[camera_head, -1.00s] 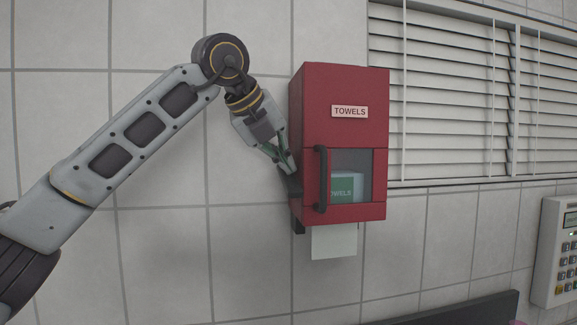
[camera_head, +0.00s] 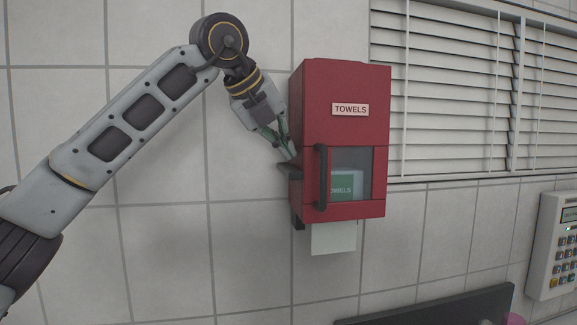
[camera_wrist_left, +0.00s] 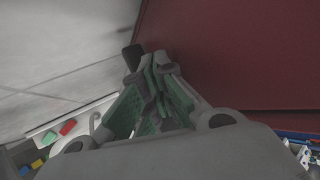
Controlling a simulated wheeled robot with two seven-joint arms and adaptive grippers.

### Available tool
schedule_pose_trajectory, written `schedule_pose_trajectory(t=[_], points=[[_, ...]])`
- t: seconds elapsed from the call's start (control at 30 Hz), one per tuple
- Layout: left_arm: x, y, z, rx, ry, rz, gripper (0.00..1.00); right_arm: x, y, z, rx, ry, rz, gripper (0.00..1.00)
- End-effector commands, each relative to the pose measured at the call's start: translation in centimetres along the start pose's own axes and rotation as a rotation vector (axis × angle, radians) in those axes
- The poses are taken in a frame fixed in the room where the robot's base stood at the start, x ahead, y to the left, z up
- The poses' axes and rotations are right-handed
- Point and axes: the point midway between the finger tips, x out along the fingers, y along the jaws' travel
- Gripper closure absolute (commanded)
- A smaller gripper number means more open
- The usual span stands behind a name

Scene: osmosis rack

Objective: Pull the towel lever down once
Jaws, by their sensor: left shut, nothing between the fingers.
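The red towel dispenser (camera_head: 345,90) hangs on the tiled wall, with a "TOWELS" label, a clear window and a black vertical front handle (camera_head: 321,178). A white paper towel (camera_head: 334,238) hangs from its underside. A dark lever (camera_head: 288,166) shows at its left side, partly hidden by my fingers. My left gripper (camera_head: 286,152) is shut and empty, its tips close against the lever; contact is hard to tell. In the left wrist view, the closed fingers (camera_wrist_left: 152,62) lie beside the red side wall, with the dark lever end (camera_wrist_left: 132,57) just beyond them. My right gripper is out of view.
A window with white blinds (camera_head: 450,90) is to the right of the dispenser. A keypad device (camera_head: 556,245) is on the right wall. A dark panel edge (camera_head: 440,306) lies below. The wall left of the dispenser is clear.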

Motion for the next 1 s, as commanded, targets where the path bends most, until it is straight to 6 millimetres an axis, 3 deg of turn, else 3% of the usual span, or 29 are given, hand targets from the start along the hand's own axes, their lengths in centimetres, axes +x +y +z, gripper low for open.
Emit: schedule_pose_trajectory(t=[1.0], points=[[-3.4, -2.5, 2.4, 0.0, 0.0, 0.0, 1.0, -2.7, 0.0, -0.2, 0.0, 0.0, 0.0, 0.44]])
